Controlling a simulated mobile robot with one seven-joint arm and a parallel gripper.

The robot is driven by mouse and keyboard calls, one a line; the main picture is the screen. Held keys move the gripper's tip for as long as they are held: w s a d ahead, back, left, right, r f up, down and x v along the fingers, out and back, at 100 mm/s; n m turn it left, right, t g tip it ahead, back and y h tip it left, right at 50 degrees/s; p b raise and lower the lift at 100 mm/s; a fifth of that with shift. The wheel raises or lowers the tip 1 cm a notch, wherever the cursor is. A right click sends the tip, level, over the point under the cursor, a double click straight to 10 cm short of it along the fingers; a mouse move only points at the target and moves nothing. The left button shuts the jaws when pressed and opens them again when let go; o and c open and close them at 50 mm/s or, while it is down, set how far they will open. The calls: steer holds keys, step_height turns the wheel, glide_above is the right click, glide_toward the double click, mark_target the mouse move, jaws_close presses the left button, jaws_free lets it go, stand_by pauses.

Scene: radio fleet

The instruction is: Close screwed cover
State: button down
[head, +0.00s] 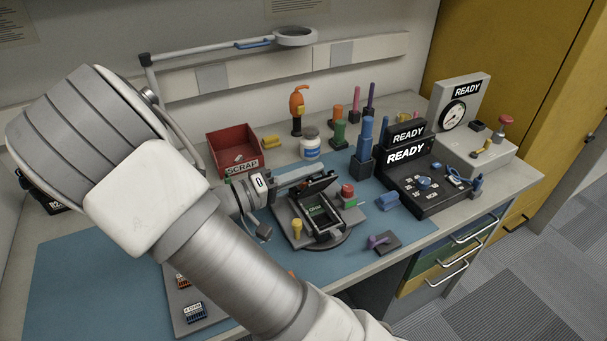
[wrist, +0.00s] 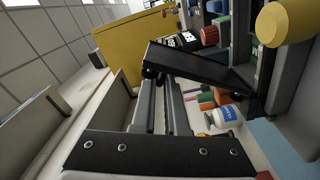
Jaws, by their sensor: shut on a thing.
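The black cover (head: 318,186) stands tilted up, open, over a dark radio housing (head: 322,213) on a round-based fixture (head: 330,240) on the blue mat. My gripper (head: 310,174) reaches in from the left, its fingers at the cover's raised edge. In the wrist view, the fingers (wrist: 160,78) are close together and shut on the edge of the black cover (wrist: 195,66). The housing's open inside shows in the head view. The exact contact is partly hidden, and I cannot make out the cover's screws.
A yellow knob (head: 297,227) stands left of the housing, a red button (head: 347,190) right of it. A purple-handled tool (head: 378,241) lies in front. Behind are a red scrap bin (head: 233,150) and a white bottle (head: 310,144). Black READY units (head: 425,182) stand right.

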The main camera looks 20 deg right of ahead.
mark_target(316, 186)
steer(key=s+f+m+b, duration=0.1)
steer(key=m+b, duration=0.1)
steer(key=s+f+m+b, duration=0.1)
steer(key=s, duration=0.1)
steer(key=shift+d+m+b, duration=0.1)
steer(key=shift+m+b, duration=0.3)
steer(key=m+b, duration=0.1)
steer(key=s+f+m+b, duration=0.1)
steer(key=m, duration=0.1)
steer(key=shift+s+f+g, duration=0.15)
steer(key=shift+s+g, duration=0.15)
steer(key=shift+s+f+m+b, duration=0.15)
steer(key=shift+m+b, duration=0.15)
steer(key=shift+b, duration=0.15)
steer(key=shift+s+f+b, duration=0.2)
steer(key=shift+f+b, duration=0.05)
steer(key=shift+b, duration=0.05)
steer(key=shift+f, duration=0.1)
steer(key=c, duration=0.9)
jaws_free()
steer(key=shift+c, duration=0.2)
